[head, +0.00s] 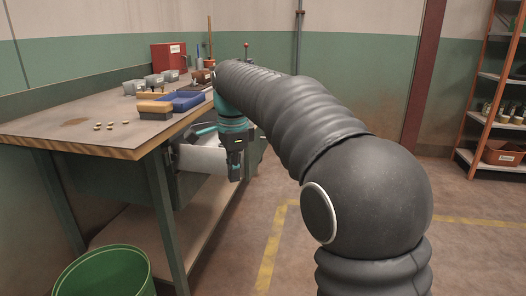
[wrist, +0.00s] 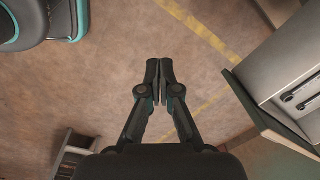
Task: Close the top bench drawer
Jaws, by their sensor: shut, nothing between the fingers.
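The workbench (head: 95,135) stands at the left in the head view. Under its top, the top drawer (head: 200,160) is pulled out, its pale side showing; my gripper and arm hide part of it. In the wrist view the drawer (wrist: 258,122) lies at the right, seen from above, with what look like metal tools inside. My gripper (head: 235,173) points down beside the drawer's front end. In the wrist view my gripper (wrist: 160,75) has its fingers together, empty, over bare floor, with a gap to the drawer front.
On the bench are a blue tray (head: 188,101), a brush-like block (head: 155,110), grey bins, a red box (head: 168,56) and small brass nuts. A green bucket (head: 105,272) stands at the front left. Shelving (head: 490,115) is far right. The floor with yellow lines is clear between.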

